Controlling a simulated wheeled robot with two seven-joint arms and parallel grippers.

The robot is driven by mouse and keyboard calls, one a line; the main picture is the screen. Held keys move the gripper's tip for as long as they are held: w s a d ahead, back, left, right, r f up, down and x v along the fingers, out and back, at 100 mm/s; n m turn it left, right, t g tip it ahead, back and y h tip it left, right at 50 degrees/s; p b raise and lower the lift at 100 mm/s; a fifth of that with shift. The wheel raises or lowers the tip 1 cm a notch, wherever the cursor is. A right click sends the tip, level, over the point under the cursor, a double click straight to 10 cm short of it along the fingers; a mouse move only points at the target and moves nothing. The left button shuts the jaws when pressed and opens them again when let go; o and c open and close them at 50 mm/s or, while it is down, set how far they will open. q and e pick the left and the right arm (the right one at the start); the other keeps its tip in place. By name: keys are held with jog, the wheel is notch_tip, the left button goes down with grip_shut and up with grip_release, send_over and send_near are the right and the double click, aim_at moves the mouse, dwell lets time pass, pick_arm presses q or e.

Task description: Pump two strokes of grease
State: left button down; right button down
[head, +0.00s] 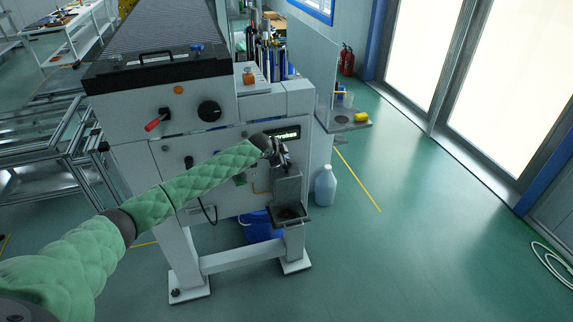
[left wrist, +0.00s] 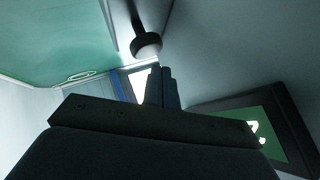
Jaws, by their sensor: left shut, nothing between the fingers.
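The grease unit is on the right of the machine's front panel, with a grey box (head: 287,188) above a dark tray (head: 289,217). My left gripper (head: 280,156) is at the panel just above this box, below a small lit display (head: 287,134). In the left wrist view its dark fingers (left wrist: 161,88) are together with nothing between them. A dark rod with a rounded knob (left wrist: 147,45), seemingly the pump handle, is just beyond the fingertips. I cannot tell whether they touch. The display also shows at the right (left wrist: 258,130), its green face with bright characters cut off.
The panel also carries a red-handled lever (head: 153,124) and a black round knob (head: 209,111). A pale jug (head: 325,186) stands on the floor right of the machine. A clear screen and small shelf (head: 346,121) jut out at the right.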

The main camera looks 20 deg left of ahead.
pick_arm(q)
jog(key=shift+r+p, duration=1.3)
jog(key=shift+r, duration=1.1)
